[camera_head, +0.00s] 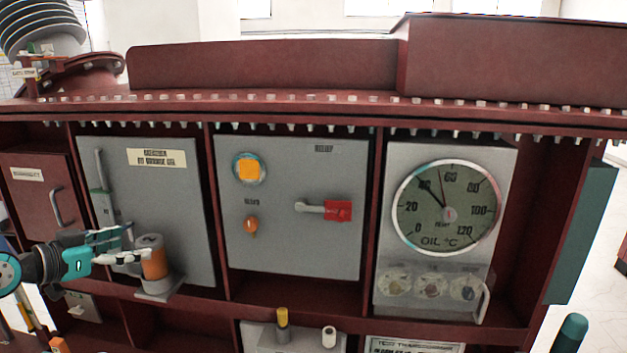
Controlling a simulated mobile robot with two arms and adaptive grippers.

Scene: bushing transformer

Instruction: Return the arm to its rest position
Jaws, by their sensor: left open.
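My left arm comes in from the left edge, and its teal and black left gripper (136,243) is open in front of the left grey panel (178,200). Its fingers point right, towards an orange and grey cylinder (154,265) that stands upright on a small grey bracket (160,291). The lower fingertip overlaps the cylinder's left side in the picture; I cannot tell whether they touch. Nothing is seen held between the fingers. My right gripper is not in view.
The dark red transformer housing (265,65) fills the view. An oil temperature gauge (447,205) is at right. A door handle (101,170) stands out above the gripper. White and yellow-topped cylinders stand below.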

